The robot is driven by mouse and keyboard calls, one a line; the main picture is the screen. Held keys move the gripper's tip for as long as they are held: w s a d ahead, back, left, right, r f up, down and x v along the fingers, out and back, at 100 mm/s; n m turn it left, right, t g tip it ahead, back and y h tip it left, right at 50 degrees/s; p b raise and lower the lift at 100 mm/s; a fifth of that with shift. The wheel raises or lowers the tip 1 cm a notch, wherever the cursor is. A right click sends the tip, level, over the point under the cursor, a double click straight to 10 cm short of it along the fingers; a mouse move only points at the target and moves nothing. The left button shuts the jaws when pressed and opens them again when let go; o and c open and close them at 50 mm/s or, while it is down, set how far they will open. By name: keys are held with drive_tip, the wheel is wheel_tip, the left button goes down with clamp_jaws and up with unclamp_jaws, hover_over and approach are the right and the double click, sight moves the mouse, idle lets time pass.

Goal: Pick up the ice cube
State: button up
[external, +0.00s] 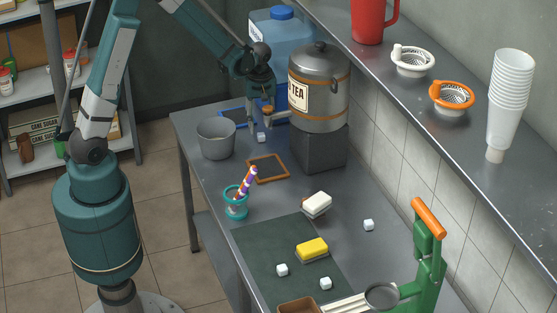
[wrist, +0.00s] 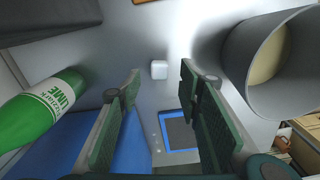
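A small white ice cube (wrist: 158,69) lies on the grey metal table, ahead of my fingertips and roughly centred between them in the wrist view. It also shows in the external view (external: 261,137), in front of the tea urn. My gripper (wrist: 160,82) is open and empty, with its two green finger pads apart.
A grey pot (wrist: 290,65) stands close on the right in the wrist view, and a green lime bottle (wrist: 40,112) on the left. The steel tea urn (external: 320,85) on its dark block (external: 321,148) stands beside my gripper. A wooden frame (external: 284,178) lies nearby.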

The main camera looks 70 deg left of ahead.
sight(261, 134)
drive_tip(key=shift+w+a+f+b, duration=0.1)
drive_tip(key=shift+f+b, duration=0.15)
drive_tip(key=shift+f, duration=1.05)
drive_tip(key=shift+a+f+b, duration=0.1)
drive_tip(key=shift+f+b, duration=0.1)
drive_tip(key=shift+f, duration=1.05)
drive_tip(key=shift+c, duration=0.6)
drive_tip(key=c, duration=0.7)
